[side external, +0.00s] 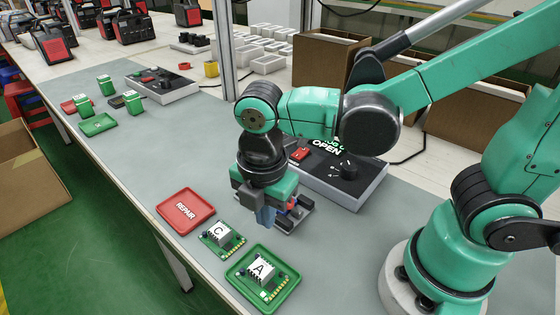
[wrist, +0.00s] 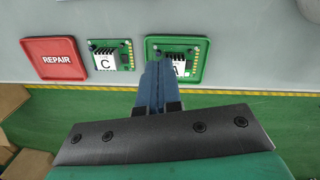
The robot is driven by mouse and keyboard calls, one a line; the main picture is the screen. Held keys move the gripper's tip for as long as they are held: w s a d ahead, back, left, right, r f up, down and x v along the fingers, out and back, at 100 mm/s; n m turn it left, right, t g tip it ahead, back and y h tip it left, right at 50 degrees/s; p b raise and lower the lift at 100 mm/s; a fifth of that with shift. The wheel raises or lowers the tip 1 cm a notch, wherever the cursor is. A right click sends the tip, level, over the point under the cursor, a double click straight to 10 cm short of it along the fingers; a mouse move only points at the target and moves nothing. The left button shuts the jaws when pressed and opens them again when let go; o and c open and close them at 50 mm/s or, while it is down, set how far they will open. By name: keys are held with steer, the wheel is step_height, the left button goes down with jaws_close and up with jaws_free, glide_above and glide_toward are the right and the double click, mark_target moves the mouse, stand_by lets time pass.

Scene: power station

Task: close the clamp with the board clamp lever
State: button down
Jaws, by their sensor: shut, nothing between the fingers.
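My gripper (side external: 266,216) points down over the table, its blue fingers together and empty. It also shows in the wrist view (wrist: 157,68). Just right of the fingers in the side view is a small grey fixture (side external: 300,213) with red and blue parts. It looks like the board clamp, but my gripper hides part of it, and I cannot make out the lever's position or whether the fingers touch it. No clamp or lever can be made out in the wrist view.
A red REPAIR tray (side external: 186,211), board C (side external: 221,238) and a green tray (side external: 290,284) holding board A (side external: 262,272) line the table's front edge. A grey box (side external: 367,189) with a dark panel, a knob and OPEN lettering stands behind. Cardboard boxes stand farther back.

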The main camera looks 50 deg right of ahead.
mark_target(292, 208)
steer(key=d, duration=0.1)
steer(key=d+f, duration=0.1)
steer(key=shift+w+d+f, duration=0.25)
steer(key=shift+d+f, duration=0.05)
steer(key=shift+d, duration=0.1)
steer(key=shift+w+d+f, duration=0.1)
steer(key=shift+w+d, duration=0.05)
steer(key=shift+d, duration=0.4)
steer(key=shift+d+y, duration=0.25)
steer(key=shift+y, duration=0.15)
